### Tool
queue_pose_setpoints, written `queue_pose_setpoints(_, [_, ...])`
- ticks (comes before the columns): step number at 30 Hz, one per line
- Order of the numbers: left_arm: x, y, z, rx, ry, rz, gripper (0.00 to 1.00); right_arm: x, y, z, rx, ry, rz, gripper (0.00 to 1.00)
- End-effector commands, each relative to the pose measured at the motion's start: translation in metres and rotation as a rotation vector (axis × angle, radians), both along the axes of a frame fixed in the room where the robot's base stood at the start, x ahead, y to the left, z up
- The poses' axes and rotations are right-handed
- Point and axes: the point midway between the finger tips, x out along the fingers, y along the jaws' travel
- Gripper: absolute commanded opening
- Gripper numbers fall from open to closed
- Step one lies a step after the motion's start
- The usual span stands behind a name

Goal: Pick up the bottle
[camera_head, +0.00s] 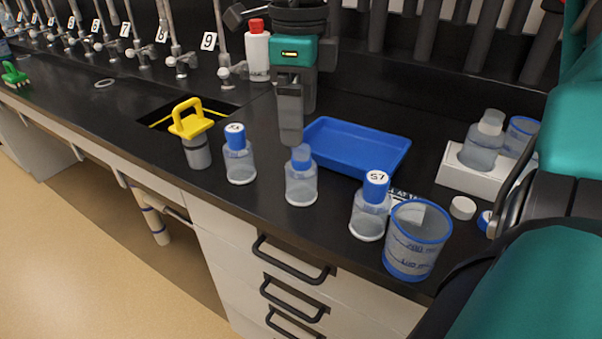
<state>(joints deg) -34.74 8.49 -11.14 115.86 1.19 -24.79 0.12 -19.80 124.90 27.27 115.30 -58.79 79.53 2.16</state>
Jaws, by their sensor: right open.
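Three clear bottles with blue caps stand upright in a row near the counter's front edge: a left bottle (240,165), a middle bottle (301,187) and a right bottle (367,220) marked S7 on its cap. The left cap also bears a white label. My right gripper (291,140) points down just behind and above the middle bottle's cap. It is open and seen edge-on, with one finger hiding the other. Whether it touches the cap cannot be told. My left gripper is not in view.
A blue tray (357,147) lies behind the bottles. A blue-rimmed beaker (416,243) stands close beside the right bottle. A yellow-handled container (196,150) stands at left by the sink. A white box (465,183) holds another bottle (481,148). Numbered taps line the back.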

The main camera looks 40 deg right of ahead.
Motion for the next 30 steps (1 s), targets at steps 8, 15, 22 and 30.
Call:
queue_pose_setpoints(8, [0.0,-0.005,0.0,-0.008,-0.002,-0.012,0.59,0.0,0.0,-0.043,0.001,0.001,0.0,0.84])
queue_pose_setpoints(15, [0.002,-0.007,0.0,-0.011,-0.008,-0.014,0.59,-0.003,0.002,-0.066,0.002,0.003,0.0,0.84])
queue_pose_setpoints(22, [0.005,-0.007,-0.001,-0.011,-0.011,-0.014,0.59,-0.005,0.002,-0.095,0.001,0.001,-0.001,0.84])
queue_pose_setpoints(30, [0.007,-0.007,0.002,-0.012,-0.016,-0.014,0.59,-0.004,0.002,-0.097,0.001,-0.002,-0.001,0.84])
